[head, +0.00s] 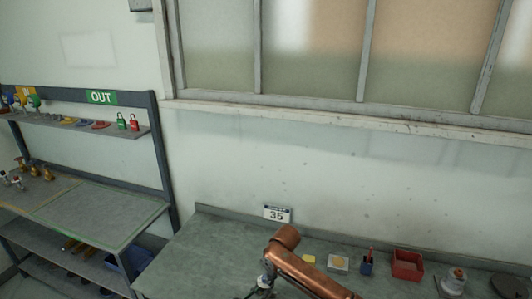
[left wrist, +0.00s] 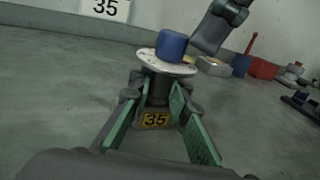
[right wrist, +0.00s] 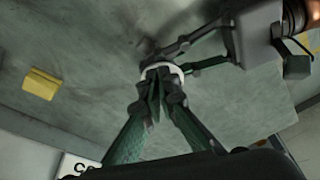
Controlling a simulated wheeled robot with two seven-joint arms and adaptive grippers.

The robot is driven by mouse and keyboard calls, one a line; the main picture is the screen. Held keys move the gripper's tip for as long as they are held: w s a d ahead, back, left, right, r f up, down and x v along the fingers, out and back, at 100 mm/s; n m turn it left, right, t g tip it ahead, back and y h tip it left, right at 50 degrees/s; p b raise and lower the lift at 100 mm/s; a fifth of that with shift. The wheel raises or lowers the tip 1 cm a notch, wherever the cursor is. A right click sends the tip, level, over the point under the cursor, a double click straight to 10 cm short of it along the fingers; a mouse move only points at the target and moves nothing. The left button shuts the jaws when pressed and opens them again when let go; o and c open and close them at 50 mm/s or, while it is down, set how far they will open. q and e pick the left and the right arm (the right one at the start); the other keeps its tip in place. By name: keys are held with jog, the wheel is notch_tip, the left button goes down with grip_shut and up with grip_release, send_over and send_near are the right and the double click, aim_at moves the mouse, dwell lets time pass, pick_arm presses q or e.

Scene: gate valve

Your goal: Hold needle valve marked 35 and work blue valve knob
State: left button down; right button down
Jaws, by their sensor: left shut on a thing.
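The needle valve (left wrist: 155,90) stands upright in the left wrist view, with a tag marked 35 (left wrist: 156,119), a pale round plate (left wrist: 150,65) and a blue knob (left wrist: 171,46) on top. My left gripper (left wrist: 160,105) is shut on the valve's body below the plate. My right gripper (right wrist: 158,82) has its fingertips drawn together over the pale plate. In the left wrist view its dark tip is right beside the knob, to the right; I cannot tell if they touch. The right wrist view hides the knob. In the head view the right gripper (head: 266,281) is partly cut off.
A 35 sign (head: 276,214) stands at the bench's (head: 215,255) back edge. A yellow block (head: 308,259), a small tray (head: 338,263), a blue cup (head: 366,266) and a red bin (head: 407,264) line the back. A shelf rack (head: 100,215) stands at left.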

pick_arm(q)
jog(key=shift+d, duration=0.25)
pick_arm(e)
jog(key=shift+s+r, duration=0.1)
pick_arm(q)
jog(key=shift+a, duration=0.2)
pick_arm(e)
jog(key=v, duration=0.6)
jog(key=shift+w+a, duration=0.25)
jog(key=shift+d+x, duration=0.2)
jog(key=shift+x, duration=0.75)
jog(key=shift+d+x, duration=0.25)
jog(key=shift+x, duration=0.75)
jog(key=shift+d+x, duration=0.2)
jog(key=shift+x, duration=0.75)
pick_arm(q)
jog(key=shift+d, duration=0.1)
pick_arm(e)
jog(key=shift+w+a, duration=0.1)
jog(key=shift+a, duration=0.2)
